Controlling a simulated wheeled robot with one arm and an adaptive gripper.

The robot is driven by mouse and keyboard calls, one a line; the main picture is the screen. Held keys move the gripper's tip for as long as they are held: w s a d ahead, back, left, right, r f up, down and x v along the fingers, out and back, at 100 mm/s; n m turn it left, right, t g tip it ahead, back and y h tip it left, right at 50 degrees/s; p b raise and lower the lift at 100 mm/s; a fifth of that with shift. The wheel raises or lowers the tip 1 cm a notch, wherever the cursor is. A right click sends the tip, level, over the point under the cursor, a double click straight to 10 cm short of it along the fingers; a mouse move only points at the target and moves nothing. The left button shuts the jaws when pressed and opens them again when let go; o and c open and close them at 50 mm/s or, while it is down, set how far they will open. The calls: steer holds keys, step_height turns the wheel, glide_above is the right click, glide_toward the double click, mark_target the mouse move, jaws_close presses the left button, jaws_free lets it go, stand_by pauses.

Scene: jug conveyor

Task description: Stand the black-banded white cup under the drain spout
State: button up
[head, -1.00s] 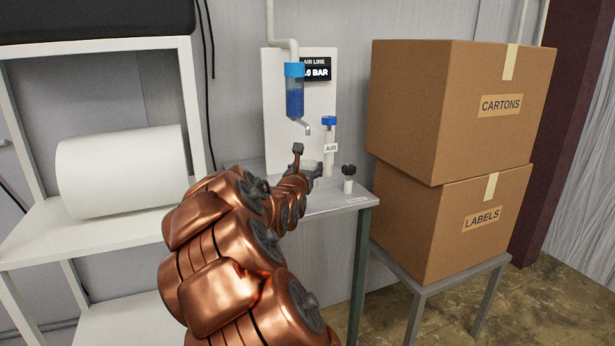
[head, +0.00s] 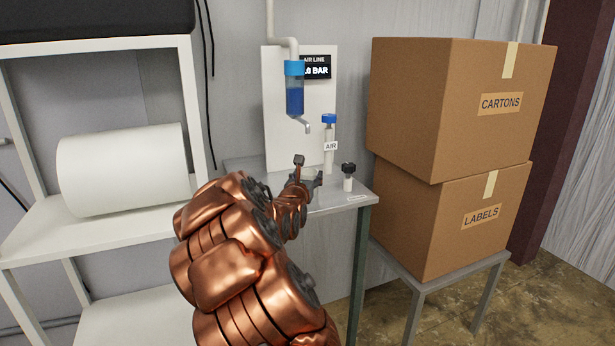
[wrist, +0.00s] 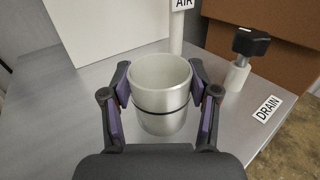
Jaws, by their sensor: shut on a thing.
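The white cup (wrist: 160,108) with a thin black band stands upright between the fingers of my gripper (wrist: 162,88) in the wrist view. The gripper is shut on it from both sides, and the cup looks empty inside. In the head view my gripper (head: 308,181) is over the small metal table, and my arm hides the cup. The drain spout (head: 305,126) is a grey bent tube under the blue-filled bowl (head: 295,95), above and behind my gripper. The spout is out of the wrist view. Whether the cup touches the table is hard to tell.
A black-knobbed valve (head: 348,176) stands at the table's right by a DRAIN label (wrist: 268,108). The AIR pipe (head: 329,148) with a blue top rises behind my gripper. Cartons (head: 450,110) are stacked right; a shelf with a white roll (head: 120,170) is left.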

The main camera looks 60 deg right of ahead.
steer(key=o, duration=1)
steer(key=shift+o, duration=0.2)
steer(key=shift+r, duration=0.2)
steer(key=shift+s+a+f, duration=0.1)
steer(key=shift+a+f, duration=0.05)
steer(key=shift+a, duration=0.2)
steer(key=b+v, duration=0.1)
steer(key=v, duration=1)
steer(key=shift+a+b, duration=0.15)
steer(key=shift+b, duration=0.15)
steer(key=shift+s, duration=0.1)
